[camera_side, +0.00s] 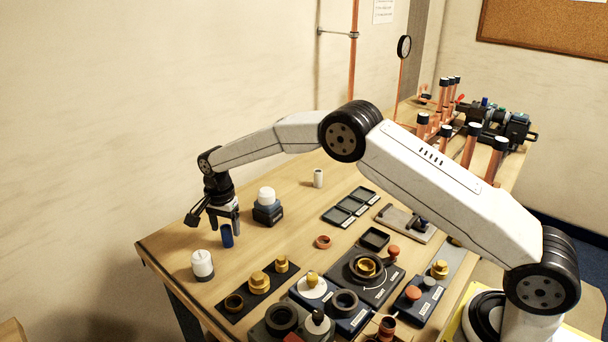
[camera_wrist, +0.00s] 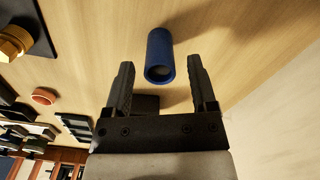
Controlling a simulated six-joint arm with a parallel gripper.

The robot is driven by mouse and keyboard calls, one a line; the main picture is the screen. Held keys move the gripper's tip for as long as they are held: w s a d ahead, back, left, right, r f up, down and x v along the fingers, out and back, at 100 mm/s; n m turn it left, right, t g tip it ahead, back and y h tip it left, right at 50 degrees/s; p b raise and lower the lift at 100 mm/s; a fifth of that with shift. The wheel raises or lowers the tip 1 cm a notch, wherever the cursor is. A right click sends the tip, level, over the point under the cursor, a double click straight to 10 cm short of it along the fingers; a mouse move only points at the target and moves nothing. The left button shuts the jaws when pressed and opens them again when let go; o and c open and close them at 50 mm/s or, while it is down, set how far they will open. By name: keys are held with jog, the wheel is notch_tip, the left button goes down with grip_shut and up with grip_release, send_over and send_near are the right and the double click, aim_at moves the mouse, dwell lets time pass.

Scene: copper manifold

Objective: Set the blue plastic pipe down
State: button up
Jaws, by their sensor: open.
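The blue plastic pipe (camera_side: 227,236) is a short hollow tube standing upright near the far left end of the wooden table. In the wrist view the blue pipe (camera_wrist: 160,55) shows its open end towards me, between and just beyond my fingertips. My gripper (camera_side: 225,219) is directly above and around the pipe's top in the side view, pointing down. In the wrist view my gripper (camera_wrist: 161,82) has its two fingers spread, with a gap on each side of the pipe. Contact of the pipe's base with the table looks likely but is hard to confirm.
A white-capped bottle (camera_side: 202,265) stands close in front of the pipe, and a dark jar with a white lid (camera_side: 266,207) stands to its right. A dark mat with brass fittings (camera_side: 259,283) lies nearer the front. Bare table (camera_side: 170,240) is left of the pipe.

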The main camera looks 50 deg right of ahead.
aim_at(230, 228)
notch_tip(230, 228, up, 9)
dwell(0.4)
jog(key=shift+s, duration=0.1)
dwell(0.5)
jog(key=s+d+n+t, duration=0.1)
jog(key=s+n, duration=0.3)
jog(key=s, duration=0.6)
jog(key=s+d+f+n, duration=0.1)
jog(key=s+d+n, duration=0.3)
jog(key=s, duration=0.7)
jog(key=s+d+f+n+t, duration=0.1)
jog(key=s+d+n, duration=0.2)
jog(key=s, duration=0.7)
jog(key=n, duration=0.2)
jog(key=shift+s+n+t, duration=0.3)
jog(key=shift+s, duration=0.05)
